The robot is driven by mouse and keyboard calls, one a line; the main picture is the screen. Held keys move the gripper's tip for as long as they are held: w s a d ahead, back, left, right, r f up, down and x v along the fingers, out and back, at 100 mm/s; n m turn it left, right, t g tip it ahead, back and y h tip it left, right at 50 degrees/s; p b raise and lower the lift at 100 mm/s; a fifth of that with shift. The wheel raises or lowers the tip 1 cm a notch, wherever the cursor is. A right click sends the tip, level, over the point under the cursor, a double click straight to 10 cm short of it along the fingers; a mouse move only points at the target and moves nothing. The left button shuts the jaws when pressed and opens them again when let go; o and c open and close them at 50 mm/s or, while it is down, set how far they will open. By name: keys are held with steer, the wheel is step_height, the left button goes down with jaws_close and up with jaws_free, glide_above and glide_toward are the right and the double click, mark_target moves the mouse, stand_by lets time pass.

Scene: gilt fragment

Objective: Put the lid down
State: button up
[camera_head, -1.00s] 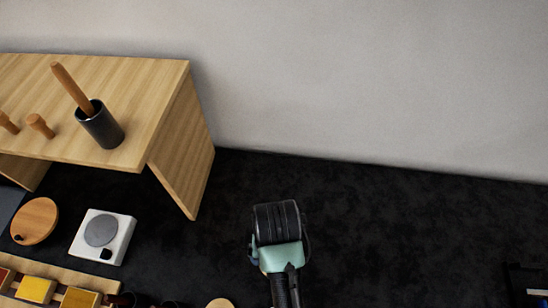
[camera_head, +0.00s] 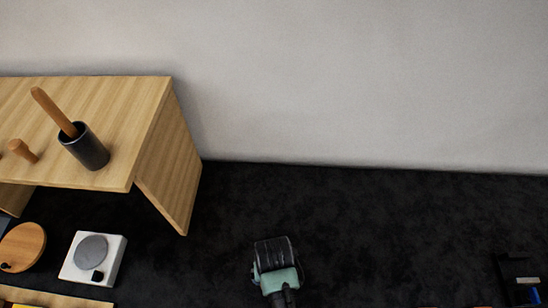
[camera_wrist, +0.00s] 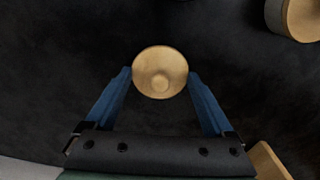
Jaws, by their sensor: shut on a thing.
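The lid (camera_wrist: 160,72) is a round, pale wooden disc with a small raised knob in its middle. In the wrist view it sits between the tips of my gripper's blue fingers (camera_wrist: 160,76), which are shut on it from both sides. In the head view my gripper (camera_head: 276,275) is seen from behind above the black surface, near the bottom centre. The lid is hidden there. I cannot tell how high it is above the surface.
A wooden shelf (camera_head: 168,170) with a black cup (camera_head: 86,149) stands left. A white scale (camera_head: 111,261) and round wooden board (camera_head: 22,247) lie below it. A round wooden object (camera_wrist: 302,18) is upper right in the wrist view. The black surface right of the shelf is largely clear.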

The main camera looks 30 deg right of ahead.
steer(key=shift+f, duration=0.15)
steer(key=o, duration=1)
steer(key=shift+o, duration=0.2)
step_height(320, 180, up, 12)
steer(key=shift+r, duration=0.2)
steer(key=shift+w, duration=0.1)
